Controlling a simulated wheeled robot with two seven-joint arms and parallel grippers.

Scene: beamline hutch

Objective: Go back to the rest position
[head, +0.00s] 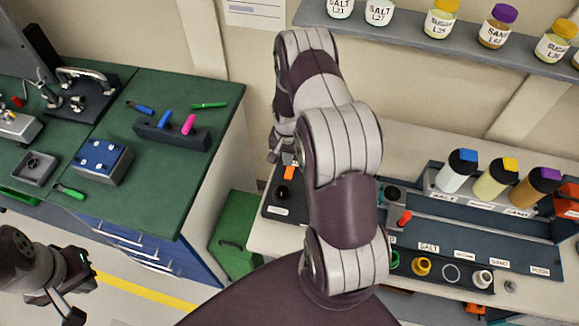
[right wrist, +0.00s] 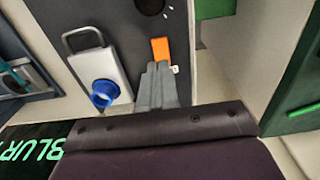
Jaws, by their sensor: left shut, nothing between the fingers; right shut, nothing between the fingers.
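My right arm rises through the middle of the head view and bends over at the top. Its gripper (head: 273,156) hangs small and partly hidden over the left end of the white bench (head: 262,238). In the right wrist view the grey fingers (right wrist: 157,82) are together, with nothing between them, just by an orange block (right wrist: 160,49) on a dark board. I cannot tell whether they touch it. My left gripper (head: 72,314) is at the lower left of the head view, over the floor and in front of the green bench (head: 190,95); it is shut and empty.
The green bench holds a blue-topped box (head: 102,155) and a tool block (head: 170,134). A green bin (head: 236,235) stands between the benches. Bottles (head: 493,178) and a labelled tray (head: 500,235) fill the right bench. A jar shelf (head: 440,45) is behind. Floor at lower left is clear.

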